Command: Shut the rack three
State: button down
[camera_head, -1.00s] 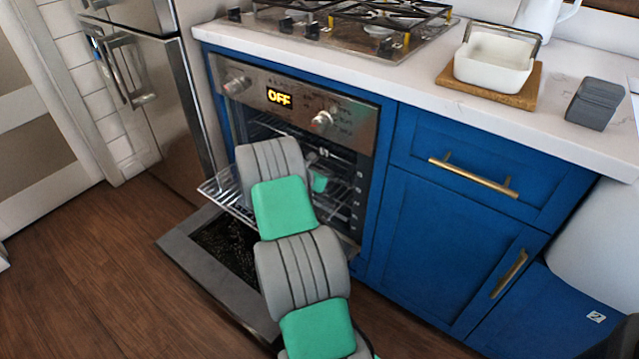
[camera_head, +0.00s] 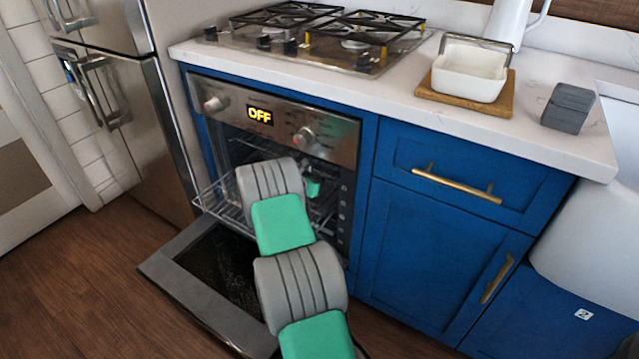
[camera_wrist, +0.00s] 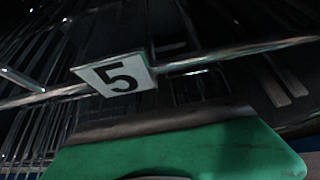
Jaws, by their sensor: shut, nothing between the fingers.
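The oven (camera_head: 275,115) has its door (camera_head: 215,275) folded down. A wire rack (camera_head: 213,200) sticks out of the oven above the door. Its number cannot be read in the head view. In the wrist view, a white plate marked "5" (camera_wrist: 118,76) hangs on a rack's metal front bar (camera_wrist: 235,52). No plate marked three can be made out. My gripper (camera_wrist: 165,122) is shut and empty, close to the numbered plate. In the head view my arm reaches into the oven opening and hides part of the rack; a small green part shows beyond it.
The stove top (camera_head: 320,40) and white counter (camera_head: 500,120) are above. Blue cabinets (camera_head: 440,250) with brass handles stand to the right. A steel fridge (camera_head: 120,110) stands to the left. A white dish (camera_head: 470,72) sits on a board. Wooden floor is free at lower left.

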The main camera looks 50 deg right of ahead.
jog(key=p+v, duration=0.1)
jog(key=v, duration=0.3)
jog(key=f+p+v, duration=0.1)
jog(key=p+v, duration=0.1)
jog(key=v, duration=0.2)
jog(key=a+p+v, duration=0.1)
jog(key=p+v, duration=0.1)
jog(key=v, duration=0.2)
jog(key=shift+a+f, duration=0.1)
jog(key=shift+a, duration=0.2)
jog(key=shift+s+a, duration=0.2)
jog(key=shift+a, duration=0.1)
jog(key=s+f+h+b, duration=0.2)
jog(key=s+f+b, duration=0.1)
jog(key=shift+s+f, duration=0.1)
jog(key=shift+s, duration=0.3)
jog(key=shift+s+h, duration=0.1)
jog(key=shift+h, duration=0.2)
jog(key=b, duration=0.4)
send_near(333, 183)
jog(key=x, duration=0.5)
jog(key=shift+s+d+f, duration=0.15)
jog(key=shift+f, duration=0.25)
jog(key=shift+d+r, duration=0.1)
jog(key=shift+d, duration=0.5)
jog(key=shift+t, duration=0.3)
